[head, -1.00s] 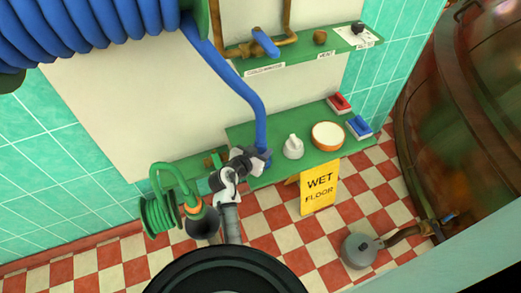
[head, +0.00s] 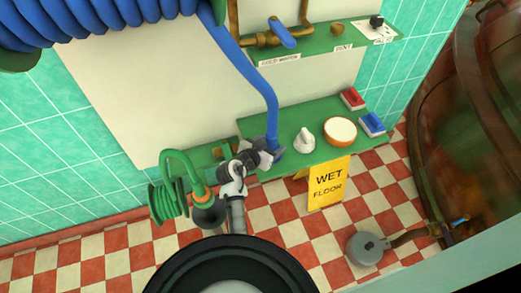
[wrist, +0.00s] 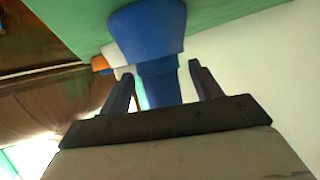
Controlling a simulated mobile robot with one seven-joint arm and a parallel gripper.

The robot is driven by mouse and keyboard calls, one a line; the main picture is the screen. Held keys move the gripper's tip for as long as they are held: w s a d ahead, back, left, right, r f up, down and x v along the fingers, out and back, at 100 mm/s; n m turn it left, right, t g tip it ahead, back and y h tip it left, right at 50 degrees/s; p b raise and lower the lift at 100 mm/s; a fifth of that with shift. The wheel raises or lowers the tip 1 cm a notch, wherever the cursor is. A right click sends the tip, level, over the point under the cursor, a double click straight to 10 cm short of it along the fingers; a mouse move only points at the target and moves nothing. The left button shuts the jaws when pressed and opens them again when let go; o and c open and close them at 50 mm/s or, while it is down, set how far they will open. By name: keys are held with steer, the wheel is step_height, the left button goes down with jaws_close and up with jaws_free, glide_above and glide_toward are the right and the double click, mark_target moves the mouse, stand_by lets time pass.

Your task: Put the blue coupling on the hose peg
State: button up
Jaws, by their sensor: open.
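The blue coupling (wrist: 148,28) is at the lower end of the blue hose (head: 268,92), standing at the green shelf's left part. In the wrist view it widens away from my gripper, and its narrower part lies between the two dark fingers. My gripper (wrist: 161,72) is open, with one finger on each side of it and a visible gap to each. In the head view my gripper (head: 271,157) is beside the coupling's foot, and my wrist partly hides it. I cannot make out the hose peg for certain.
A yellow wet-floor sign (head: 328,184) stands in front. A green hose coil (head: 167,201) is left of my arm.

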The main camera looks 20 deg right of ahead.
steer(key=b+v, duration=0.2)
steer(key=v, duration=1.1)
steer(key=shift+s, duration=0.1)
